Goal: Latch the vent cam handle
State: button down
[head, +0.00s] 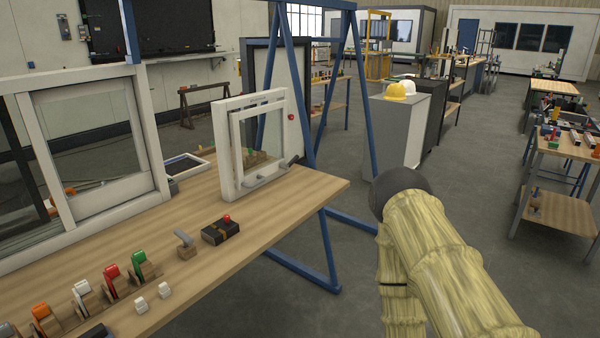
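A small white vent window (228,150) stands upright at the far right part of the wooden bench. Its inner sash looks slightly out of line with the outer frame, but I cannot tell how far open it is. My arm, in a pale yellow sleeve with a dark rounded joint, fills the lower right, apart from the vent. My gripper is not visible.
The wooden bench (245,228) carries a black box with a red button (220,231), a grey lever on a block (186,245), and several coloured toggle clamps at front left. A large white sliding window (95,150) stands at left. A blue A-frame (328,245) stands behind the bench's right end.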

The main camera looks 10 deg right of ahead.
aim_at(283, 166)
jog(key=u, duration=0.05)
jog(key=k, duration=0.15)
jog(key=z, duration=0.25)
jog(key=i, duration=1.2)
jog(key=u, duration=0.45)
